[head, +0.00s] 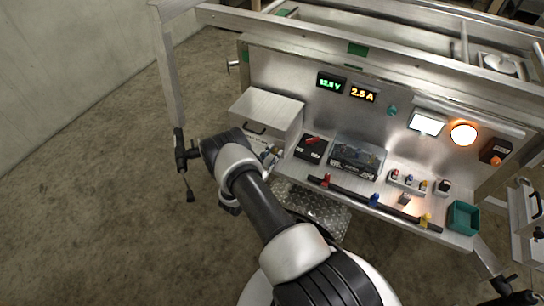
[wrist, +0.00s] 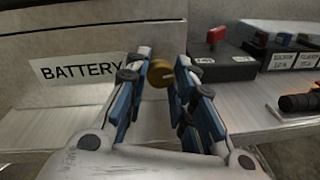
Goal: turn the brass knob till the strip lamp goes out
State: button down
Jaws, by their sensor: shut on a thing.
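The brass knob (wrist: 160,73) is on the front of the metal box labelled BATTERY (wrist: 60,72), at the box's right end in the wrist view. My gripper (wrist: 164,64) has its blue-padded fingers on either side of the knob and is shut on it. In the head view my gripper (head: 272,155) is at the lower right of the battery box (head: 268,108); the knob cannot be made out there. On the back panel a white rectangular lamp (head: 426,123) and a round warm lamp (head: 463,134) are both lit. I cannot tell for sure which is the strip lamp.
Right of the box stand a black box with a red switch (head: 312,144) and a clear-covered fuse block (head: 357,159). A dark rail with coloured clips (head: 375,201) runs along the shelf front. A teal bin (head: 463,218) stands at the right. Displays read 12.8 V and 2.5 A.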

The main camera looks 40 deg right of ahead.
jog(key=c, duration=1.3)
grip_release()
jog(key=shift+c, duration=0.2)
jog(key=v, duration=1.2)
